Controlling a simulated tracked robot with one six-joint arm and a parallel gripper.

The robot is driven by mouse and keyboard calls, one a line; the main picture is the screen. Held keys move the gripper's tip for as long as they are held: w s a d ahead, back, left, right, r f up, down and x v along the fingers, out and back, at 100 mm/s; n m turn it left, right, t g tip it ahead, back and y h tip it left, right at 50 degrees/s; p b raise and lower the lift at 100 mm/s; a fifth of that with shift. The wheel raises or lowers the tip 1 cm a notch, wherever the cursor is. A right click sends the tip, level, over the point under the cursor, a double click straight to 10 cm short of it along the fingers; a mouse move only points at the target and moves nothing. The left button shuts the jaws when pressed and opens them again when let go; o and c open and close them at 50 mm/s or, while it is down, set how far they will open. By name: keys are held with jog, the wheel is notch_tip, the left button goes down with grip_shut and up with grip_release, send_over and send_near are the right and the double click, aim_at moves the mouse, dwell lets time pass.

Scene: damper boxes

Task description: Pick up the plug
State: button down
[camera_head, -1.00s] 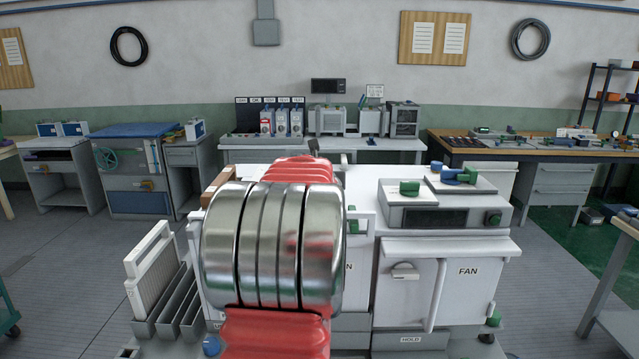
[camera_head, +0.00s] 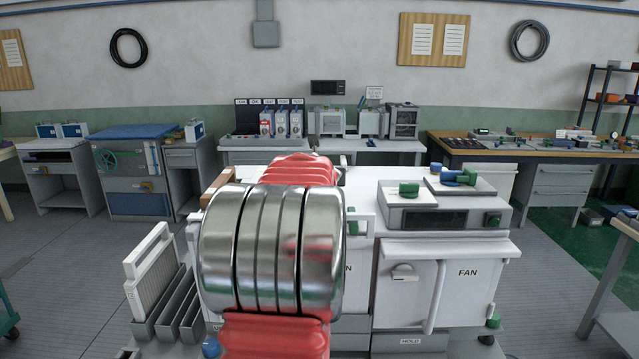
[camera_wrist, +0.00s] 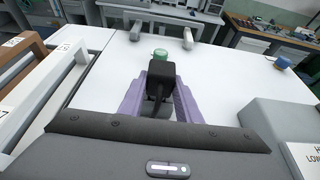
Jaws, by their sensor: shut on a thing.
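In the wrist view, a black plug (camera_wrist: 161,77) with a dark lead hanging from it sits between the purple fingers of my gripper (camera_wrist: 162,86). My gripper is shut on the plug. It is over the white top of a cabinet (camera_wrist: 222,75); whether the plug touches that top I cannot tell. In the head view, my red and silver arm hides the plug and gripper.
A green knob (camera_wrist: 160,54) stands just beyond the plug. White and brown handled frames (camera_wrist: 52,85) stand at the left. A grey control box (camera_head: 445,214) with a green knob is on the right. Upright filter panels (camera_head: 150,265) sit in slots at lower left.

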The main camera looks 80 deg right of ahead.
jog(key=shift+r, duration=1.1)
jog(key=s+a, duration=0.2)
jog(key=a, duration=0.6)
jog(key=s+a, duration=0.2)
jog(key=a, duration=0.7)
jog(key=shift+a, duration=0.3)
jog(key=shift+r, duration=0.1)
